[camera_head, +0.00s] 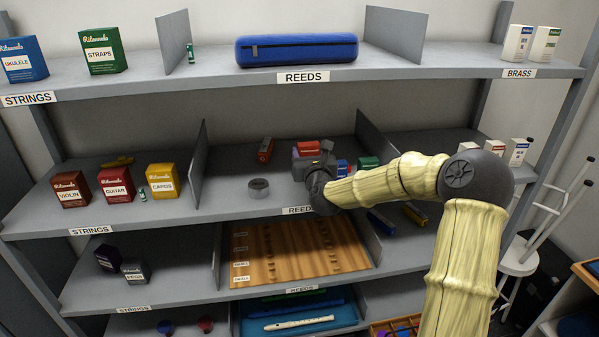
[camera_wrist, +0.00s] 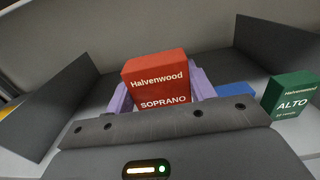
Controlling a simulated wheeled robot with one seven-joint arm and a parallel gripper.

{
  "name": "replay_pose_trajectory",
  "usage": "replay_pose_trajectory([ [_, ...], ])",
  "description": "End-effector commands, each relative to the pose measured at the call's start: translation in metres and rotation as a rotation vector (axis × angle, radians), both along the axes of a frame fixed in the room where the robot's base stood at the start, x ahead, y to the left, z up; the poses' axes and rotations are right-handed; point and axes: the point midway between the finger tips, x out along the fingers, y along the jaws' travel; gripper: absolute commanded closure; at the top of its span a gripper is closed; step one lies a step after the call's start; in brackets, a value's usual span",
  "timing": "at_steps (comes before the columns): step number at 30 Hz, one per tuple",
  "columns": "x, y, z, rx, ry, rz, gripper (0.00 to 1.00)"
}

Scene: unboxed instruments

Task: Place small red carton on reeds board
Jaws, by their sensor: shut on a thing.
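My gripper (camera_head: 309,155) is shut on a small red carton (camera_head: 308,147) marked Halvenwood SOPRANO. The carton also shows in the wrist view (camera_wrist: 157,80), upright between the two purple fingers. My gripper is in the middle bay of the REEDS shelf; I cannot tell whether the carton touches the shelf. The wooden reeds board (camera_head: 285,265), with rows of slots and size labels at its left, lies on the shelf below. Part of its right side is near my arm. Another red carton (camera_head: 265,149) stands left of my gripper.
A blue carton (camera_wrist: 235,90) and a green ALTO carton (camera_wrist: 291,98) stand to the right of the held carton.

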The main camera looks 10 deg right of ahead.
Motion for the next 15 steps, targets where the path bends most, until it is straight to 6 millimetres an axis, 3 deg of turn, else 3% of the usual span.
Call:
replay_pose_trajectory([
  [6,0.000,0.004,-0.035,0.001,0.005,0.007,0.68],
  [15,0.000,0.003,-0.043,0.000,0.000,0.005,0.68],
])
